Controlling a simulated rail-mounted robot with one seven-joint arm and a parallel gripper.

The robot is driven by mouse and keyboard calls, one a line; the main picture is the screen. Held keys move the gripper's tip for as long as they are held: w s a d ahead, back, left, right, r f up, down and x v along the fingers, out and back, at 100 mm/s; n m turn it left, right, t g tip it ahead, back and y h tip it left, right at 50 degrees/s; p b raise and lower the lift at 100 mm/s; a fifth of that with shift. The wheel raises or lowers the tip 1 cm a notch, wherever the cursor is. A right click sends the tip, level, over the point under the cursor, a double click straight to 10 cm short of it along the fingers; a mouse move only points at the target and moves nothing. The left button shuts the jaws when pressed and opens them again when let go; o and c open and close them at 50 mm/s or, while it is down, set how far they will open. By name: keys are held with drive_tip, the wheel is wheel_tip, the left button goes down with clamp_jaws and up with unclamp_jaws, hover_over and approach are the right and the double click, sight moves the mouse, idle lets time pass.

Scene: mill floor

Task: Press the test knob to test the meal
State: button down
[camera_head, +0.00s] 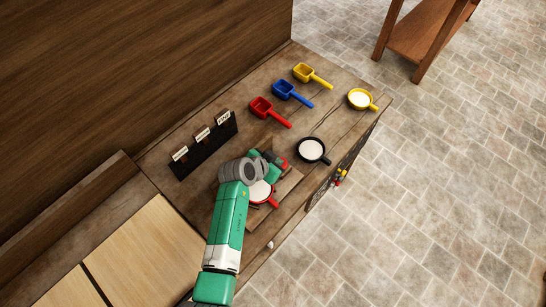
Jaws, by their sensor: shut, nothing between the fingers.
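My gripper (281,165) is at the end of the green and grey arm, low over the bench, just above and right of a red-rimmed pan of white meal (260,191). It is shut and empty; its fingertips are small and partly hidden by the arm. The arm covers part of the red pan. A small pale knob-like piece (270,245) is at the bench's front edge, below the red pan. Small red and yellow parts (340,178) stick out from the bench's front side. I cannot tell which of these is the test knob.
A black pan (312,151) and a yellow pan (361,99), both with white meal, stand to the right. Red (268,111), blue (291,93) and yellow (311,76) scoops lie behind. A dark rack with labels (205,149) stands at left. The bench (183,205) has bare wood around.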

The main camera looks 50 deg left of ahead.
wheel_tip(320, 180, up, 4)
drive_tip(key=p, duration=0.2)
drive_tip(key=shift+s+d+f+p, duration=0.15)
drive_tip(key=shift+p, duration=0.25)
drive_tip(key=v, duration=1)
drive_tip(key=shift+a, duration=0.25)
